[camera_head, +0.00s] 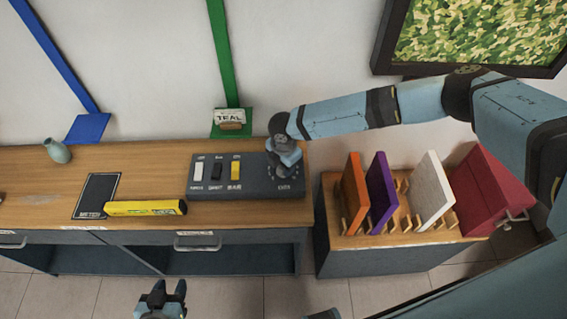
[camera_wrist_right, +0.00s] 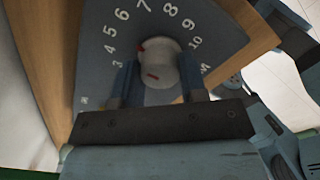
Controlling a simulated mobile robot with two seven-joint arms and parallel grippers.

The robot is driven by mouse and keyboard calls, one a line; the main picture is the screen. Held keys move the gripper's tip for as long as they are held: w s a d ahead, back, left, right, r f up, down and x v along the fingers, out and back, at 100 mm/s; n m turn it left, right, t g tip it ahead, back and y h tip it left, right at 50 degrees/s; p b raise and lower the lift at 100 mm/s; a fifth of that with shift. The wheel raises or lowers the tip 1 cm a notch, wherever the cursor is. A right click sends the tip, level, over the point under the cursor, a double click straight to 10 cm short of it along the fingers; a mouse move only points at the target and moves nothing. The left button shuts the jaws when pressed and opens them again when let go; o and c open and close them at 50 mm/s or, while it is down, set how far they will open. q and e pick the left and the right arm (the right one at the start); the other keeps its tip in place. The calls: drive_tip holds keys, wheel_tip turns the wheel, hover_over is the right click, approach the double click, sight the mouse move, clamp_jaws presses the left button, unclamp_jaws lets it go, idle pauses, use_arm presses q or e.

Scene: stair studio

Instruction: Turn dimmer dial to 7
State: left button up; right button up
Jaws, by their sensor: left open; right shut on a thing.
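The dimmer dial (camera_wrist_right: 160,66) is a pale round knob on a dark grey panel (camera_head: 250,188), with white numbers around it; 4 to 10 can be read in the right wrist view. The 7 is at the top of that view, above the knob. Red marks show on the knob's upper left edge and on its face; I cannot tell the exact setting. My right gripper (camera_wrist_right: 160,88) is shut on the dial, one finger on each side. In the head view my right gripper (camera_head: 284,168) hides the dial. My left gripper (camera_head: 169,287) is open and empty, low in front of the bench.
Left of the dial are white (camera_head: 198,171), black (camera_head: 216,171) and yellow (camera_head: 236,171) switches. A yellow level-like bar (camera_head: 145,208) and a dark plate (camera_head: 97,195) lie on the wooden bench (camera_head: 145,160). A rack with coloured panels (camera_head: 356,185) stands to the right.

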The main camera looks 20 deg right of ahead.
drive_tip(key=m+p, duration=0.3)
drive_tip(key=m, duration=0.1)
drive_tip(key=shift+s+r+m, duration=0.1)
drive_tip(key=shift+m, duration=0.3)
drive_tip(key=m+p, duration=0.2)
drive_tip(key=m, duration=0.1)
drive_tip(key=shift+p, duration=0.3)
drive_tip(key=shift+m+p, duration=0.5)
drive_tip(key=shift+m, duration=0.5)
drive_tip(key=o, duration=0.9)
drive_tip(key=shift+o, duration=0.2)
